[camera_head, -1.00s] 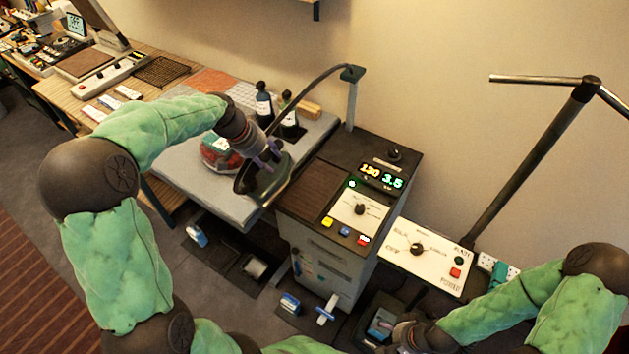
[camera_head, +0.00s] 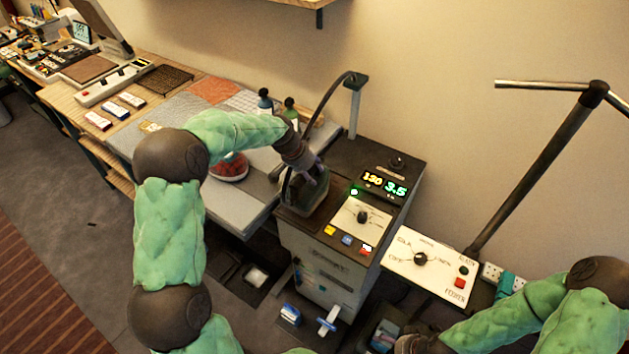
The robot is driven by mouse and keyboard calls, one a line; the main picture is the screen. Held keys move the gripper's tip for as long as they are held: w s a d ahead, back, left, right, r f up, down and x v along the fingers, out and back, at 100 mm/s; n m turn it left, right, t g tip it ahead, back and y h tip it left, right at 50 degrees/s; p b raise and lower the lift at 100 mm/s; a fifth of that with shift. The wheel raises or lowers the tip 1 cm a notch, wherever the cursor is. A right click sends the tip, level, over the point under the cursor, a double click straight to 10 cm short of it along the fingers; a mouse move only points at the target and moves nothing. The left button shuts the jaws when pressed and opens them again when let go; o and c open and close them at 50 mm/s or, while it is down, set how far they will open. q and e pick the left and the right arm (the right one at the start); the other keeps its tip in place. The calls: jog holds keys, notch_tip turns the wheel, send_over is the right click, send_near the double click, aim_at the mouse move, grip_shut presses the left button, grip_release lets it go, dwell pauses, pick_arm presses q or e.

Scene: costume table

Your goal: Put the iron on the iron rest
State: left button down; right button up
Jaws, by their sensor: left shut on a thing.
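My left gripper (camera_head: 312,172) is shut on the iron (camera_head: 303,198), a dark iron with a cord running up to a post. The iron is over the brown iron rest (camera_head: 339,184) on top of the grey steam station. It hides most of the rest, and I cannot tell whether it touches it. My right gripper (camera_head: 415,343) is at the bottom edge, partly cut off, and its jaws are unclear.
The steam station (camera_head: 325,262) has lit displays and a knob. A white control panel (camera_head: 430,262) stands to its right. The ironing table (camera_head: 240,205) on the left holds a red item (camera_head: 230,168) and bottles (camera_head: 265,102). A post (camera_head: 354,108) carries the cord.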

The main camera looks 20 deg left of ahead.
aim_at(314, 178)
pick_arm(q)
jog(key=shift+w+d+f, duration=0.15)
jog(key=shift+w+f, duration=0.05)
jog(key=shift+w, duration=0.1)
jog(key=shift+w+f+b, duration=0.15)
jog(key=shift+f+b, duration=0.3)
jog(key=shift+f, duration=1.15)
jog(key=shift+f, duration=0.15)
jog(key=c, duration=0.7)
grip_release()
jog(key=shift+d+f, duration=0.15)
jog(key=shift+r, duration=0.3)
jog(key=p+v, duration=0.1)
jog(key=v, duration=1.1)
jog(key=shift+f+p, duration=0.15)
jog(key=shift+p, duration=0.25)
